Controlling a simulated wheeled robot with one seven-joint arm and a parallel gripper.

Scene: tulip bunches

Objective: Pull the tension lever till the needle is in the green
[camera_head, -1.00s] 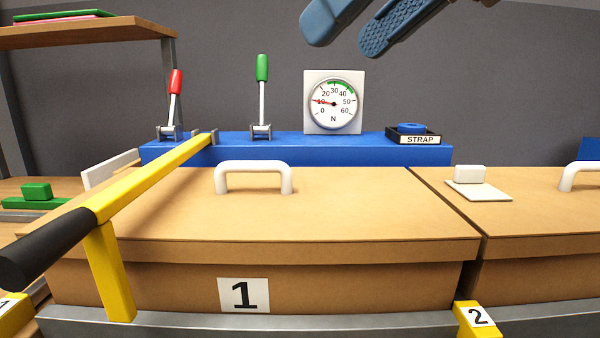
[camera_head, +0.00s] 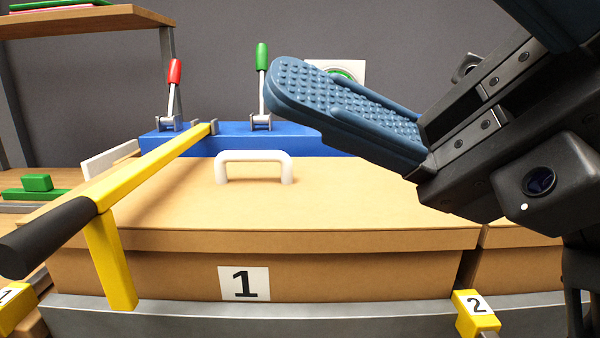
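A green-handled lever (camera_head: 262,88) and a red-handled lever (camera_head: 173,95) stand upright on the blue base (camera_head: 220,141). A long yellow lever (camera_head: 152,171) with a black grip slants toward me over the left of box 1. I cannot tell which one is the tension lever. The gauge (camera_head: 355,70) is mostly hidden behind my gripper; a piece of its green arc shows, but not its needle. My gripper (camera_head: 405,55) is large in the upper right, open and empty, its fingers wide apart. One fingertip appears just right of the green lever in the picture; contact cannot be told.
Cardboard box 1 (camera_head: 150,268) with a white handle (camera_head: 253,156) fills the front, behind a grey rail (camera_head: 250,318). A yellow block marked 2 (camera_head: 477,311) sits on the rail. A wooden shelf (camera_head: 90,19) is at upper left. My arm hides the right side.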

